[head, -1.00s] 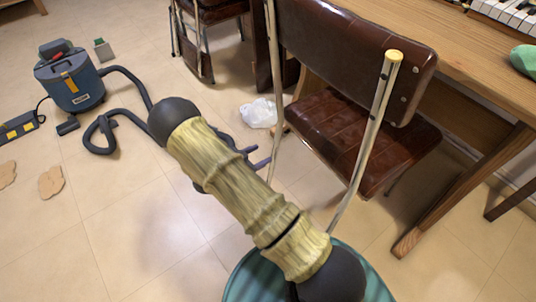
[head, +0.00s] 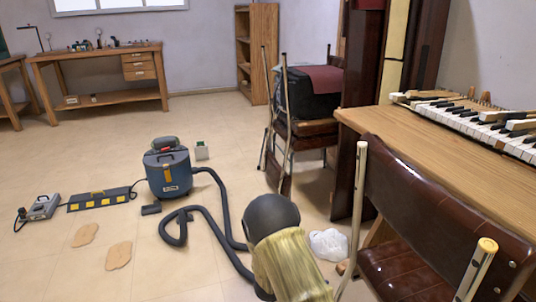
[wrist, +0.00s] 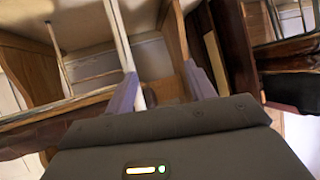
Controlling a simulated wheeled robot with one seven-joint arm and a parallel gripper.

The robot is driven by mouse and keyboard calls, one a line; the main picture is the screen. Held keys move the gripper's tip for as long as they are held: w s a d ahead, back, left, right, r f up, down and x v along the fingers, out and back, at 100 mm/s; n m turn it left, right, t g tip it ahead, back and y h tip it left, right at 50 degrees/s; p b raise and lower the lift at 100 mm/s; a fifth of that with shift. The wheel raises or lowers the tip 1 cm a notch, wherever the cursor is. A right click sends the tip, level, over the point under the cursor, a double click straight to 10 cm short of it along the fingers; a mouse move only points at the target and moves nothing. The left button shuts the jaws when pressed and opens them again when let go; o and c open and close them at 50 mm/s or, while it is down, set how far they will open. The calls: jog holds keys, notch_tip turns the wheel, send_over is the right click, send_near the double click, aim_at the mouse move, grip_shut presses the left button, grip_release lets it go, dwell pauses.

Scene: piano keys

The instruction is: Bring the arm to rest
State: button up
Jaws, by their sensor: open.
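My gripper (wrist: 162,90) shows in the wrist view with its two grey fingers apart and nothing between them. Beyond the fingers are pale posts and brown wooden surfaces, tilted in the picture; I cannot tell how far off they are. In the head view, part of my arm with a black joint and a yellowish cover stands at the bottom middle. My gripper is hidden in the head view.
A brown chair (head: 430,205) stands close at the right, by a wooden desk (head: 410,128) with piano keys (head: 490,125). A blue vacuum cleaner (head: 168,175) and its hose (head: 225,205) lie left of my arm. A white bag (head: 328,244) lies near the chair.

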jog(key=s+a+r+n+y+p, duration=0.1)
jog(key=a+r+n+y+p, duration=0.2)
jog(key=r, duration=0.6)
jog(key=s+a+r+n+y+p, duration=0.1)
jog(key=s+r+n+y+p, duration=0.15)
jog(key=r+y, duration=0.5)
jog(key=s+d+r+n+g+p, duration=0.2)
jog(key=s+r+n+p, duration=0.15)
jog(key=s+r, duration=0.45)
jog(key=s+d+r+n+g+p, duration=0.2)
jog(key=s+r+n+p, duration=0.15)
jog(key=s+r, duration=0.5)
jog(key=w+p+v, duration=0.2)
jog(key=p+v, duration=0.9)
jog(key=p, duration=0.1)
jog(key=w+a+r+p+v, duration=0.1)
jog(key=w+p+v, duration=0.2)
jog(key=p+v, duration=0.8)
jog(key=w+r+p+v, duration=0.1)
jog(key=w+p+v, duration=0.1)
jog(key=p+v, duration=1)
jog(key=shift+w+a+p, duration=0.25)
jog(key=shift+a+p, duration=0.1)
jog(key=shift+p, duration=0.7)
jog(key=shift+m+h, duration=0.25)
jog(key=shift+c, duration=0.8)
